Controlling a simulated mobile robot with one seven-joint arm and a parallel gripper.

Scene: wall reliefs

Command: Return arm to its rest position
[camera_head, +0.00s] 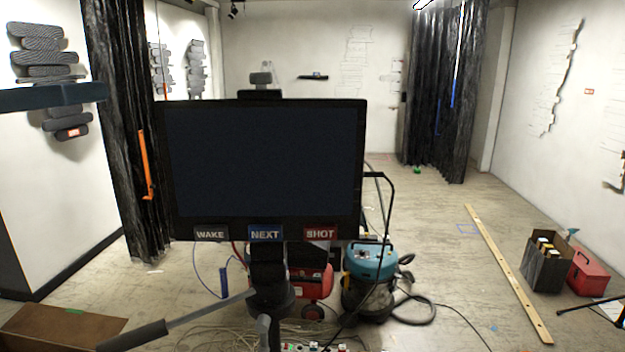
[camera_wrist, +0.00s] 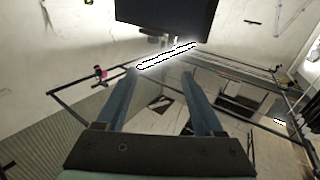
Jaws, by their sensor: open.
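My gripper (camera_wrist: 160,80) shows in the wrist view, with two long blue-grey fingers spread apart. Nothing is between the fingers. Beyond the fingertips are thin dark bars, a bright white tube and a dark screen-like panel (camera_wrist: 167,14) at the top. My gripper cannot be made out in the head view.
In the head view a large dark monitor (camera_head: 262,160) stands in the middle, with WAKE, NEXT and SHOT labels below it. A blue vacuum (camera_head: 370,262) stands beside it, among cables. A wooden plank (camera_head: 508,272), a dark box (camera_head: 546,264) and a red toolbox (camera_head: 590,272) are at right.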

